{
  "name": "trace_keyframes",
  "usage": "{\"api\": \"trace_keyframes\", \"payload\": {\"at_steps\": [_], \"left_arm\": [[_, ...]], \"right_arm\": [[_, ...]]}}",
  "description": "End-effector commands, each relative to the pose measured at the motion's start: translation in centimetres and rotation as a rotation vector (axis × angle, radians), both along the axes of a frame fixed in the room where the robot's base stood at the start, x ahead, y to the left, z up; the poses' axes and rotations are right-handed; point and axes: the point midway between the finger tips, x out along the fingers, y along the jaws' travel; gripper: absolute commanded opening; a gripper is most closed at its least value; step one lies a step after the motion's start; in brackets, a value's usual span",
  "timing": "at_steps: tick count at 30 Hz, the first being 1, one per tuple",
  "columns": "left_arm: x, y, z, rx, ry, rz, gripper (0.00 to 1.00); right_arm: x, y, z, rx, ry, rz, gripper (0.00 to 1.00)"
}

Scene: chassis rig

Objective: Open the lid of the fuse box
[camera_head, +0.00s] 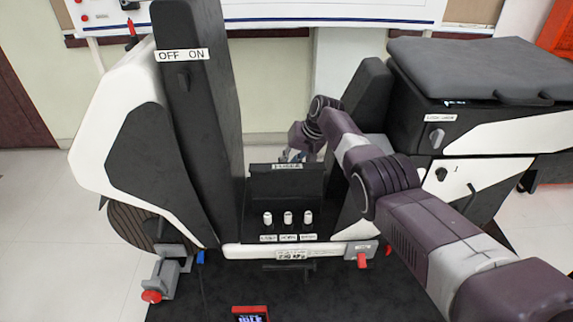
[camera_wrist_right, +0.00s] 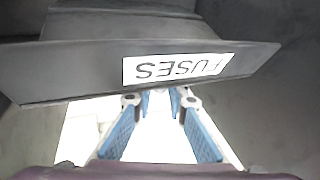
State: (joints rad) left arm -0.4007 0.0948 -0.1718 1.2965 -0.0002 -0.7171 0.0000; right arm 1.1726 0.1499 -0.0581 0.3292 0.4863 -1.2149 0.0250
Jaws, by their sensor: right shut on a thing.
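The fuse box (camera_head: 286,185) is a black block low in the middle of the rig in the head view. Its dark lid carries a white FUSES label (camera_head: 287,166) along the top edge. In the right wrist view the lid edge (camera_wrist_right: 75,72) spans the picture, with the label upside down. My right gripper (camera_head: 297,156) is at the far side of the label edge. Its blue-padded fingers (camera_wrist_right: 158,100) converge at the lid edge and are shut on it; the edge hides their tips. I cannot tell how far the lid is raised. My left gripper is not in view.
Several white-topped knobs (camera_head: 288,218) stand in front of the fuse box. A tall black panel with an OFF ON label (camera_head: 182,55) rises on the left. A black-and-white cabinet (camera_head: 470,110) stands on the right. A red-framed device (camera_head: 250,314) lies at the front.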

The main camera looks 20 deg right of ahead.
Motion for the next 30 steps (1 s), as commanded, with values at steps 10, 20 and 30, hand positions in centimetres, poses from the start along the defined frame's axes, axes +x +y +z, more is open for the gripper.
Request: {"api": "trace_keyframes", "payload": {"at_steps": [10, 20, 30], "left_arm": [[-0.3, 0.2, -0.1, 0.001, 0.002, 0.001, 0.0], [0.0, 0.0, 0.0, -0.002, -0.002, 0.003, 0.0], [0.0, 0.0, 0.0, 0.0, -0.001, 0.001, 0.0]], "right_arm": [[0.0, -0.2, -0.1, -0.004, -0.001, -0.003, 0.33], [-0.1, -0.2, 0.1, -0.001, 0.0, -0.002, 0.33], [-0.9, -0.9, 2.3, -0.003, -0.003, -0.001, 0.33]]}}
